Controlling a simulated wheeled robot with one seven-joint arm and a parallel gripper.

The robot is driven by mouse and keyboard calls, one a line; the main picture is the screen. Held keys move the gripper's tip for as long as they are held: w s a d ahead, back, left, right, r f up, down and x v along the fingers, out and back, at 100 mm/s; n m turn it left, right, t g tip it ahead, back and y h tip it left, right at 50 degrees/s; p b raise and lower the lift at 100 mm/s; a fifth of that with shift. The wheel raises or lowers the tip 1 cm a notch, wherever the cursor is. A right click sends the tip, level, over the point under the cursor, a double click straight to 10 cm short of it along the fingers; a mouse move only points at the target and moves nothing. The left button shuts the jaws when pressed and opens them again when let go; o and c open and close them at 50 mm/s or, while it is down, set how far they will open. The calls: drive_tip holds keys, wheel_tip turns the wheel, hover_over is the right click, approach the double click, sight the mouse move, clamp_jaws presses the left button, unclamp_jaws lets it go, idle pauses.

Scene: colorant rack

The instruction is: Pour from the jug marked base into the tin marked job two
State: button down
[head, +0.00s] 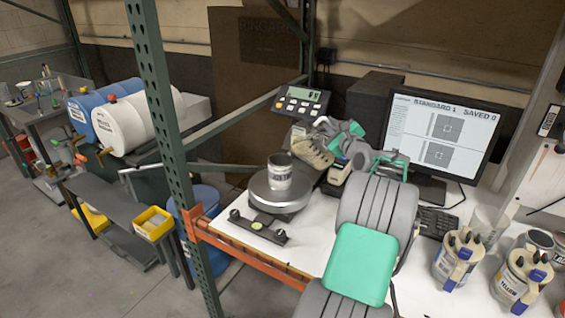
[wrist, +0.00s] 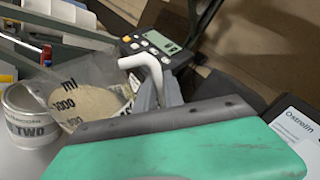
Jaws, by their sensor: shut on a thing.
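The tin marked TWO (head: 279,172) stands upright on the round scale pan (head: 272,198); its label also shows in the wrist view (wrist: 30,120). The clear jug (head: 313,148) with beige contents is just right of the tin, close to its rim height, and looks tilted toward it. In the wrist view the jug (wrist: 78,95) shows volume marks and a white handle (wrist: 146,68). My gripper (head: 343,137) is shut on the jug at its handle side. The word base is not readable. I see no stream, and the inside of the tin is mostly hidden.
The scale display (head: 301,102) stands behind the pan. A level-like black bar (head: 258,228) lies in front. A green rack post (head: 170,140) stands left. A monitor (head: 440,130), keyboard (head: 440,222) and colorant canisters (head: 457,258) are at right.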

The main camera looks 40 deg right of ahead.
drive_tip(key=shift+w+a+r+n+b, duration=0.4)
drive_tip(key=shift+a+r+n+b, duration=0.35)
drive_tip(key=shift+n+b, duration=0.45)
idle(6.8)
